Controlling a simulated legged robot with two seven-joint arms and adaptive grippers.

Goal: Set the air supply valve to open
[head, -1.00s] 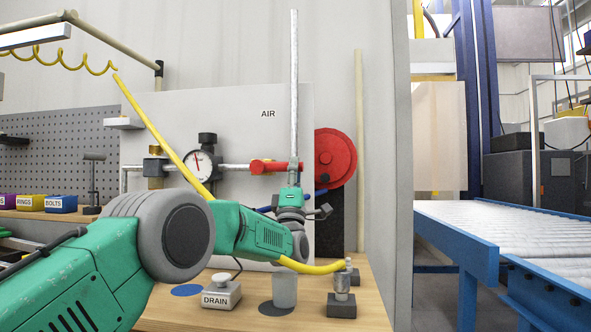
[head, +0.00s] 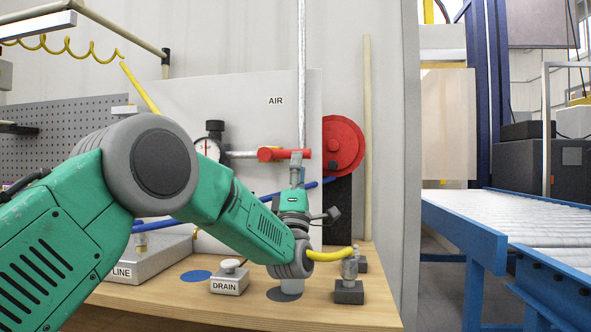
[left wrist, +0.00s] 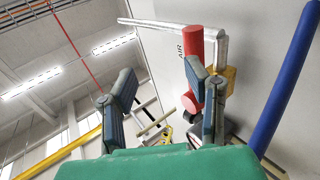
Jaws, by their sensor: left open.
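The air supply valve's red handle (head: 270,155) lies level along the horizontal pipe, below the AIR label (head: 276,101) on the pale panel (head: 245,125). My left gripper (head: 312,187) points up just below and in front of the handle's right part. One grey finger overlaps that part in the head view; contact cannot be told. In the left wrist view the gripper (left wrist: 165,105) is open with its fingers wide apart. The red handle (left wrist: 193,55) shows near the right finger, which partly hides it. My right gripper is in neither view.
A pressure gauge (head: 208,150) and a red disc (head: 342,147) flank the valve. A blue hose (head: 255,200) runs behind my gripper. The DRAIN button box (head: 229,279) and a small metal fitting (head: 349,281) stand on the wooden bench (head: 190,299). A roller conveyor (head: 480,222) is at right.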

